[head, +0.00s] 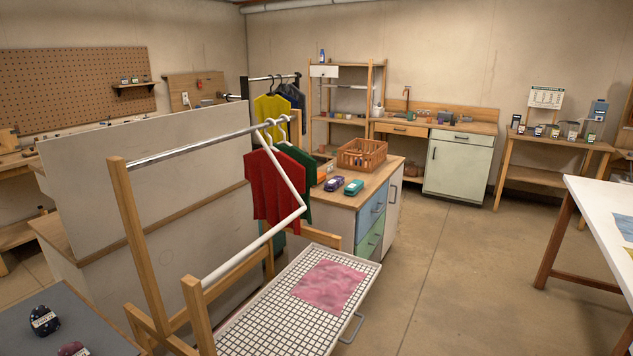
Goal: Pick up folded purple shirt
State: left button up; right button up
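A small purple bundle with a white label (333,184) lies on the wooden counter top at the middle of the head view. It looks like the folded purple shirt, but it is too small to be sure. A similar teal bundle (354,187) lies just to its right, close beside it. A flat pink-purple cloth (330,286) lies spread on a white gridded tray (262,328) in the foreground. Neither of my grippers is in view.
A wooden clothes rack (130,215) stands in the left foreground, with red (273,190) and green shirts hanging near the counter. An orange basket (361,154) sits behind the bundles. A white table (606,205) is at right. The floor (450,270) between is clear.

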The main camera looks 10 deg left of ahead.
aim_at(336, 181)
jog(key=i+z, duration=0.1)
jog(key=i, duration=0.25)
jog(key=i+l+z, duration=0.1)
jog(key=i+z, duration=0.35)
jog(key=i, duration=0.2)
jog(key=i+j+z, duration=0.2)
jog(key=i+z, duration=0.3)
jog(key=i, duration=0.15)
jog(key=i+u, duration=0.1)
jog(key=i, duration=0.45)
jog(key=i+l+u, duration=0.1)
jog(key=i, duration=0.4)
jog(key=i+l+u, duration=0.15)
jog(key=i, duration=0.4)
jog(key=i+u, duration=0.4)
jog(key=i+l+u, duration=0.1)
jog(key=i+u, duration=0.3)
jog(key=i+l+u, duration=0.35)
jog(key=k+j, duration=0.1)
jog(key=j, duration=0.05)
